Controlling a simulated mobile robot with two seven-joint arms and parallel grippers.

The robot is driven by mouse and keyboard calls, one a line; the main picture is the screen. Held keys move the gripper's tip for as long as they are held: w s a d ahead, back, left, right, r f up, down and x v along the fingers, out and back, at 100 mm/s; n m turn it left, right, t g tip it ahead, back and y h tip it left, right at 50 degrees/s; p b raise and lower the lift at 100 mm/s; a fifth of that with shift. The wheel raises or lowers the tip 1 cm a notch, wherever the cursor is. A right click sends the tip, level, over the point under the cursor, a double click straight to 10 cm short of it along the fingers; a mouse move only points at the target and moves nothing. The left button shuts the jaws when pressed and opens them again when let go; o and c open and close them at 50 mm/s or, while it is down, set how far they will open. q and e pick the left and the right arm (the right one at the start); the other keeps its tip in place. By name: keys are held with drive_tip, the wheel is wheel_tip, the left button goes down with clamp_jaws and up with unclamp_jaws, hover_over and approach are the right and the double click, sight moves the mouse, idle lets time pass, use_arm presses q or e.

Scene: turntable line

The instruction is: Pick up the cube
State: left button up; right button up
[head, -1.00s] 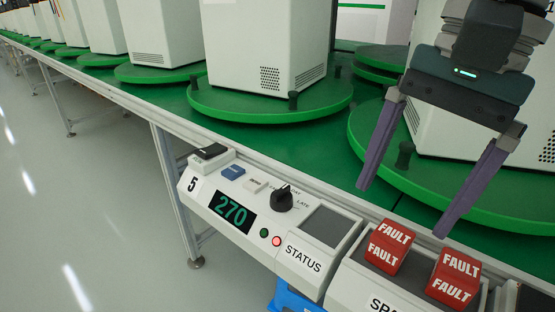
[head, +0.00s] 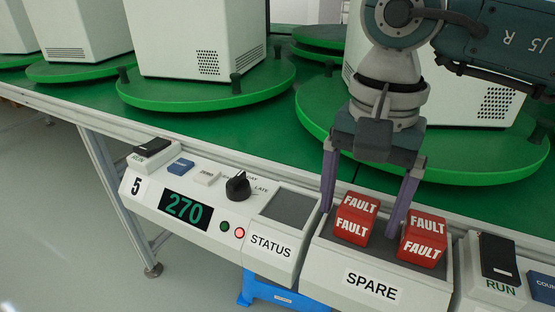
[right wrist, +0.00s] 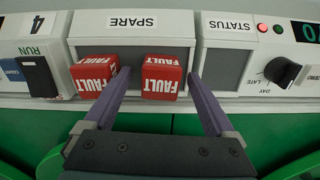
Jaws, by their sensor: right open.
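Two red cubes with white FAULT lettering sit side by side on the dark pad of the SPARE box. My right gripper (head: 359,222) is open and points down at the left cube (head: 355,219), one finger on each side of it. Its right finger comes down between this cube and the right cube (head: 422,238). The right wrist view shows the first cube (right wrist: 162,78) between the open fingers (right wrist: 157,80) and the other cube (right wrist: 95,73) outside them to the left. I cannot tell whether the fingers touch a cube. My left gripper is out of view.
The SPARE box (head: 352,278) stands beside the STATUS panel (head: 278,212) with its knob (head: 238,186) and 270 display (head: 186,209). A RUN box (head: 490,285) is at the right. Behind are green turntables (head: 205,92) with white machines (head: 195,40).

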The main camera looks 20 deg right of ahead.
drive_tip(key=shift+c, duration=0.3)
clamp_jaws()
idle(0.5)
